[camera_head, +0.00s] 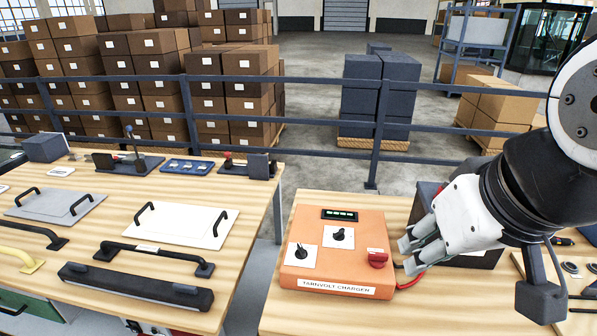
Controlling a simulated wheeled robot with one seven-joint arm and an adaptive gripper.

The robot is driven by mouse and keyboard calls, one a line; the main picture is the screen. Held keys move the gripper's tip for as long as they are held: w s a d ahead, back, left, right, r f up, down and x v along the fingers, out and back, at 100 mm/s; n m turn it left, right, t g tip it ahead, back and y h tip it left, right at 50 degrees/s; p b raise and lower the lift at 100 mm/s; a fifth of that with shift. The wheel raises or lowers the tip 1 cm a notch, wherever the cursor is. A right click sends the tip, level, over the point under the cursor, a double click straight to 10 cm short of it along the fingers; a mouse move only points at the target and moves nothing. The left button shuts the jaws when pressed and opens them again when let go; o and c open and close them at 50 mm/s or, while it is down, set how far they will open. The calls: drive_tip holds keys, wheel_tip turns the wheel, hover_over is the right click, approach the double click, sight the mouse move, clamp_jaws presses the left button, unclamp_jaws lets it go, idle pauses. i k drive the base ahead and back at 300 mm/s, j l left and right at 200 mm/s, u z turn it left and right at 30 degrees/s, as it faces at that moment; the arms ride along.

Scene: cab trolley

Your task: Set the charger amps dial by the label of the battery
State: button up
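The orange charger (333,250) sits on the right wooden table, its front label reading TARNVOLT CHARGER. It has a lit green display (340,214), an upper dial (339,234) and a lower left dial (301,251), both black knobs on white plates, and a red knob (377,258) at the right. The markings are too small to read. My gripper (407,256) is just right of the charger, fingertips slightly apart and holding nothing visible. A dark box (425,197), possibly the battery, stands behind my gripper and is mostly hidden; no battery label is readable.
A red cable (410,282) runs by the charger's right side. The left table (247,222) holds panels, handles and a black bar (135,286), with a gap between the tables. A dark railing (330,152) stands behind, with stacked boxes beyond.

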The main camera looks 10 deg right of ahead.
sight(338, 235)
drive_tip(key=z, duration=0.85)
drive_tip(key=k+j+z, duration=0.15)
drive_tip(key=i+j+u, duration=0.1)
drive_tip(key=j+u, duration=0.25)
drive_tip(key=j, duration=0.15)
drive_tip(key=i+j+u, duration=0.1)
drive_tip(key=j+u, duration=0.25)
drive_tip(key=j, duration=0.15)
